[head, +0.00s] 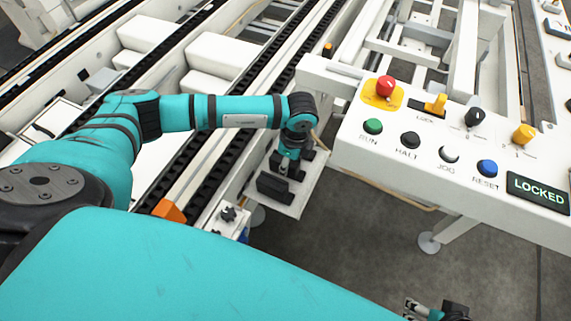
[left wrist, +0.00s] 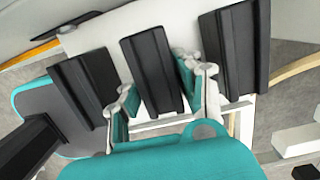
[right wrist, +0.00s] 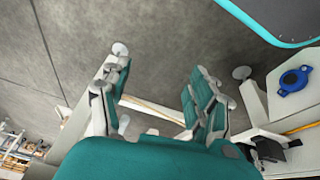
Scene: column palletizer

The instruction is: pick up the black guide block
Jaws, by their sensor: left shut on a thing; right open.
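A black guide block (left wrist: 152,68) stands between the two fingers of my left gripper (left wrist: 155,90) in the left wrist view, and the gripper is shut on it. Similar black blocks stand on either side of it, one to the left (left wrist: 84,88) and one to the right (left wrist: 237,50). In the head view my left gripper (head: 289,168) points down over a small white shelf, with a black block (head: 275,188) in front of it. I cannot tell whether the held block still touches the shelf. My right gripper (right wrist: 155,100) is open and empty above the floor.
The white shelf (head: 290,208) sits beside the conveyor rails. A control panel (head: 460,165) with several buttons and a LOCKED display (head: 537,190) stands to the right of my left gripper. Open grey floor (head: 350,240) lies below the panel.

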